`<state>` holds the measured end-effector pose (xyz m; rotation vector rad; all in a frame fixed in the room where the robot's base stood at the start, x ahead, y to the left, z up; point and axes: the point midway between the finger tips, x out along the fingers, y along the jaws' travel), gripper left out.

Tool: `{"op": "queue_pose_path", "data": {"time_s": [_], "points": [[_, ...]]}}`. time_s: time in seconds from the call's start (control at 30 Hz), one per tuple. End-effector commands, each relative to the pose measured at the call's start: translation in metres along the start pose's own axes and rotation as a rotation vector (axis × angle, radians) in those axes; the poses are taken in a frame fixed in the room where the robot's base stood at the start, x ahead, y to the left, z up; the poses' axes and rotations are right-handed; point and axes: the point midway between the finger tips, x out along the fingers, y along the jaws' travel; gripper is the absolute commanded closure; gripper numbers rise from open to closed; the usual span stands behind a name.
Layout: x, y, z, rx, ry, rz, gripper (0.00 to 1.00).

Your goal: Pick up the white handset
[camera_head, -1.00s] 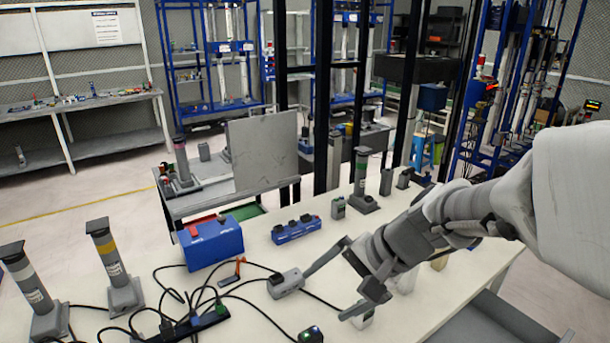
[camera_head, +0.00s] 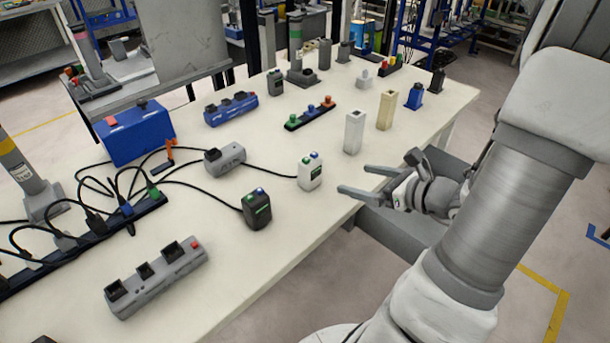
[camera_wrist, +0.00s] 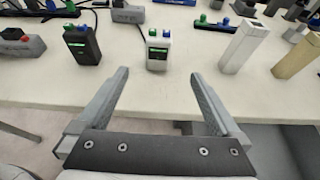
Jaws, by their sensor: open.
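The white handset (camera_head: 310,173) stands upright near the table's front edge, with a green and a blue button on top. In the wrist view the white handset (camera_wrist: 158,52) is straight ahead, and its small dark screen faces me. My gripper (camera_head: 356,180) is open and empty at the table edge, to the right of the handset and apart from it. In the wrist view the open fingers of my gripper (camera_wrist: 159,78) point toward the handset, which lies beyond the tips and between their lines.
A black handset (camera_head: 257,210) stands left of the white one. A white block (camera_head: 353,133) and a beige block (camera_head: 386,110) stand on the other side. A grey socket box (camera_head: 225,158) with a cable lies behind. The table front between gripper and handset is clear.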

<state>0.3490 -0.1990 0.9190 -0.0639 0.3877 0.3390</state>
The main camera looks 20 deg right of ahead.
Motion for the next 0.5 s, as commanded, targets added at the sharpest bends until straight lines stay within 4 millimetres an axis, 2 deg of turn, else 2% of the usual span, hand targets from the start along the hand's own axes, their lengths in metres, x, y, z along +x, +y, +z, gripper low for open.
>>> {"op": "queue_pose_path", "data": {"time_s": [0.3, 0.5], "points": [[0.071, 0.002, -0.002, -0.004, 0.0, 0.008, 0.0], [0.103, 0.002, -0.001, -0.004, 0.001, 0.005, 0.0]]}}
